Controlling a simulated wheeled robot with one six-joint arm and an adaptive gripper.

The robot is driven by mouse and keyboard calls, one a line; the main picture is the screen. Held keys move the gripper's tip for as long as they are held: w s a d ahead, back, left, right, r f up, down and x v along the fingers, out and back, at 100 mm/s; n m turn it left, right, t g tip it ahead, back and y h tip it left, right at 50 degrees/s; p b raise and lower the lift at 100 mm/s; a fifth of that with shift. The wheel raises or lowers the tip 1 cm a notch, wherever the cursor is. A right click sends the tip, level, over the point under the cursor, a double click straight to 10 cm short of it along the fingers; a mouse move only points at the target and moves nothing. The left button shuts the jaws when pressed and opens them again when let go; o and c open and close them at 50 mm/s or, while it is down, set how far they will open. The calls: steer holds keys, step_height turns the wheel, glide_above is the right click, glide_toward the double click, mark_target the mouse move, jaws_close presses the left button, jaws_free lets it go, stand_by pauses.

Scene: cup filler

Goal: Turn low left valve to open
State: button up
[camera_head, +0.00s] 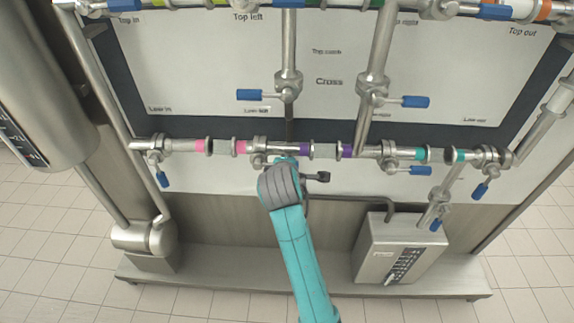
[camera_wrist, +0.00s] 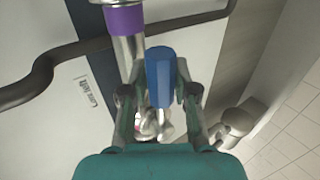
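The low left valve (camera_head: 259,160) sits on the lower pipe between the pink and purple bands, and the arm partly covers it in the head view. Its blue handle (camera_wrist: 159,78) shows in the wrist view, roughly in line with the pipe (camera_wrist: 128,50). My gripper (camera_wrist: 160,68) is at the handle, with one finger on each side. Narrow gaps seem to remain beside the handle, so the fingers look open around it. In the head view the fingers are mostly hidden behind the wrist.
Neighbouring blue-handled valves are the low in valve (camera_head: 157,157) at left and another (camera_head: 406,169) at right. A valve with a blue handle (camera_head: 252,95) hangs above. A dark bent tube (camera_wrist: 38,78) runs left of my gripper. A grey box (camera_head: 385,250) stands lower right.

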steer(key=o, duration=0.3)
steer(key=v, duration=1.2)
